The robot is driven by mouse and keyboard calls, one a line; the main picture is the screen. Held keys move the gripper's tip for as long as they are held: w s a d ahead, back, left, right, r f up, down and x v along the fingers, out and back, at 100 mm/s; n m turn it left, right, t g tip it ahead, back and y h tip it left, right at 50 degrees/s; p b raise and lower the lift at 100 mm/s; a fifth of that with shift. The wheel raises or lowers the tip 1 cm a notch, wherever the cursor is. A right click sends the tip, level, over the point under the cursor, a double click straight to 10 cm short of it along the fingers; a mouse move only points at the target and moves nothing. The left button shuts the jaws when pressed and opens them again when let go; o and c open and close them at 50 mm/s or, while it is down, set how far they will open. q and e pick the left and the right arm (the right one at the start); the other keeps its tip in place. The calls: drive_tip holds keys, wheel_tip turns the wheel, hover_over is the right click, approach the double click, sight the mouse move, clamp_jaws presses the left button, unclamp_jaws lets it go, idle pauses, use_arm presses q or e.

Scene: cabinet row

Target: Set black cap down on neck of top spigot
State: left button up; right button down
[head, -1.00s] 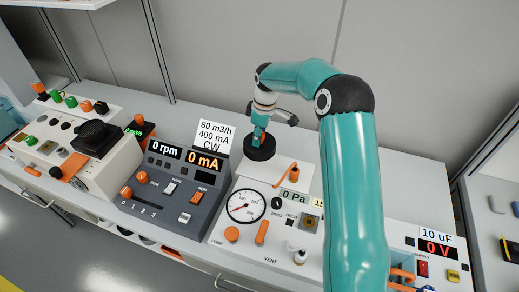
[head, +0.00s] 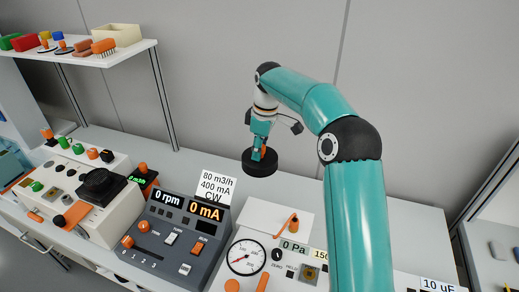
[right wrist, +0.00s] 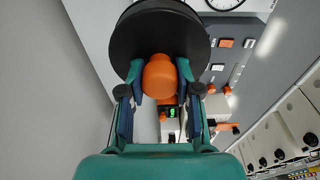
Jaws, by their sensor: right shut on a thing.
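The black cap (head: 260,163) is a wide flat disc with an orange knob (right wrist: 159,77) on it. My right gripper (head: 260,147) is shut on that knob and holds the cap in the air, roughly level, behind the gauge unit. In the right wrist view the cap (right wrist: 150,32) spreads out beyond the fingers, and the gripper (right wrist: 160,80) has a finger on each side of the knob. I cannot pick out the top spigot or its neck; the cap or my arm may hide it. My left gripper is not in view.
The white gauge unit (head: 285,216) carries a dial (head: 247,257) and an orange bent handle (head: 293,226). Left of it stand a grey control unit (head: 172,252) and a paper card (head: 217,186). A shelf (head: 120,49) with small parts is upper left. The wall is behind.

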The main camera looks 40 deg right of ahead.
drive_tip(key=shift+r, duration=3.75)
drive_tip(key=shift+f, duration=0.1)
